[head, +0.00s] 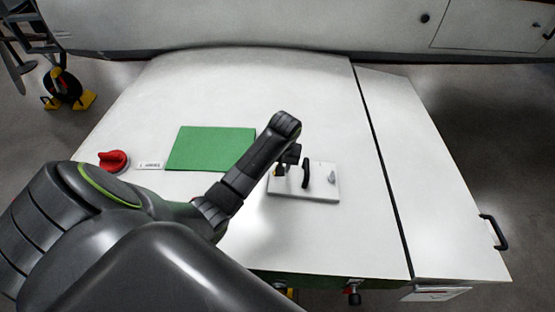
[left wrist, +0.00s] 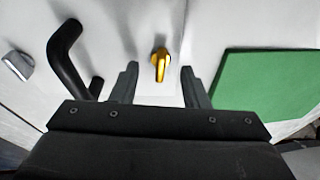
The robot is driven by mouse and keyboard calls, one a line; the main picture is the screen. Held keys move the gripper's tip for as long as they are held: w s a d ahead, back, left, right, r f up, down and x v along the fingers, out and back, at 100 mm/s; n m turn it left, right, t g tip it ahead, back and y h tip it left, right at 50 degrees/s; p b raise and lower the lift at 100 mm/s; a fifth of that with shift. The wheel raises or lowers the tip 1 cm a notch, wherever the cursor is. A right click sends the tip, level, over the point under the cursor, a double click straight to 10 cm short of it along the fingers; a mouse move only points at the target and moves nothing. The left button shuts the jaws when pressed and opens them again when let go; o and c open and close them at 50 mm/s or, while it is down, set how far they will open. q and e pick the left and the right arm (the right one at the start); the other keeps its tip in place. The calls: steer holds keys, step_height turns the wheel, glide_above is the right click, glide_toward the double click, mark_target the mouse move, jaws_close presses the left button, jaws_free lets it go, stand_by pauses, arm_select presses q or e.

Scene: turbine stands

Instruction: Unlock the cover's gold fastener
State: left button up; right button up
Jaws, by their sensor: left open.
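The gold fastener (left wrist: 159,64) is a small lever on a round base, seen in the left wrist view with its lever pointing toward my gripper. My left gripper (left wrist: 160,72) is open and empty, with one finger on each side of the fastener in the picture. A gap shows on both sides; I cannot tell how far the fingertips are above it. In the head view my left gripper (head: 280,171) is over the left end of the white cover plate (head: 318,194), and the gold fastener is hidden there. My right gripper is not in view.
A black handle (head: 306,172) stands on the cover, with a grey fastener (head: 332,177) to its right. A green mat (head: 210,148), a red knob (head: 113,160) and a small label (head: 150,166) are to the left. The white surface right of the cover is clear.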

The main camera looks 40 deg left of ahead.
arm_select(q)
steer(key=shift+w+d+r, duration=0.1)
steer(key=shift+w+r, duration=0.05)
steer(key=shift+r, duration=0.85)
steer(key=shift+w+r, duration=0.1)
steer(key=shift+r, duration=0.9)
